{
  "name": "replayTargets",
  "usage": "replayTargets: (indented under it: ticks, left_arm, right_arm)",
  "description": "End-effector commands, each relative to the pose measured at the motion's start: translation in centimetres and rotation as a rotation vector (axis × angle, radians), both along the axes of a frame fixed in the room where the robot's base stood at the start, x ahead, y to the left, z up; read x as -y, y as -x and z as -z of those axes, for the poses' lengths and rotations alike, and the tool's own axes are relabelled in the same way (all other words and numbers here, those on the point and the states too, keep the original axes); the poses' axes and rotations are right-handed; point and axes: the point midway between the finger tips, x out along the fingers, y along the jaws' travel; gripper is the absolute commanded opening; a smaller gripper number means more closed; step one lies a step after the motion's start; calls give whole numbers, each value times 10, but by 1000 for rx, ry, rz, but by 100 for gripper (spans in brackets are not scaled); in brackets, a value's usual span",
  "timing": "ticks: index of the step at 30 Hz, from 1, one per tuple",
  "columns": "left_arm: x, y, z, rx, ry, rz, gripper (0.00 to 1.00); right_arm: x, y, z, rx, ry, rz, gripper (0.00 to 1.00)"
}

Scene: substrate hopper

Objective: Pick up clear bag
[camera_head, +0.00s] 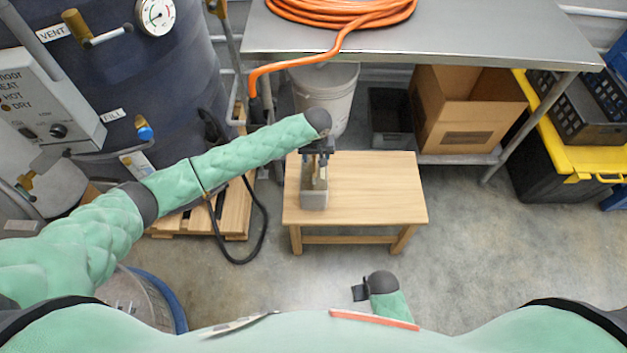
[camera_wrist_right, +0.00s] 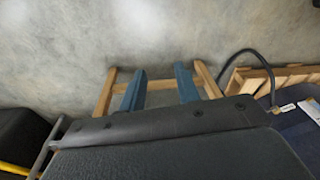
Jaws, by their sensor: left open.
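A small clear bag with greyish contents (camera_head: 314,198) stands upright on the low wooden table (camera_head: 380,190), near its left end. My left gripper (camera_head: 316,172) reaches in from the left and points down over the bag. It is open, with its fingers at the bag's upper part; I cannot tell whether they touch it. The wrist hides part of the bag's top. My right gripper (camera_head: 360,293) is low in front, away from the table. In the right wrist view its two blue fingers (camera_wrist_right: 160,84) are apart with nothing between them.
A steel bench (camera_head: 430,45) with a coiled orange hose (camera_head: 345,12) stands behind the table. A white bucket (camera_head: 325,90) and a cardboard box (camera_head: 470,110) are under it. A dark tank (camera_head: 150,80) and a wooden pallet (camera_head: 235,205) are at left. Floor right of the table is clear.

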Motion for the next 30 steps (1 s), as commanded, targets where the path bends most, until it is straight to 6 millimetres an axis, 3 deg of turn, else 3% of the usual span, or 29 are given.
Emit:
replayTargets:
  ticks: [15, 25, 30]
  left_arm:
    - [-5, -6, 44, 0, -2, 1, 52]
    - [-5, -7, 50, 2, 0, 1, 52]
    - [-5, -7, 49, 1, 0, 1, 21]
  right_arm:
    - [12, 21, 67, -5, 13, 1, 32]
    - [13, 23, 73, -4, 14, 1, 32]
    - [13, 23, 73, -4, 14, 1, 32]
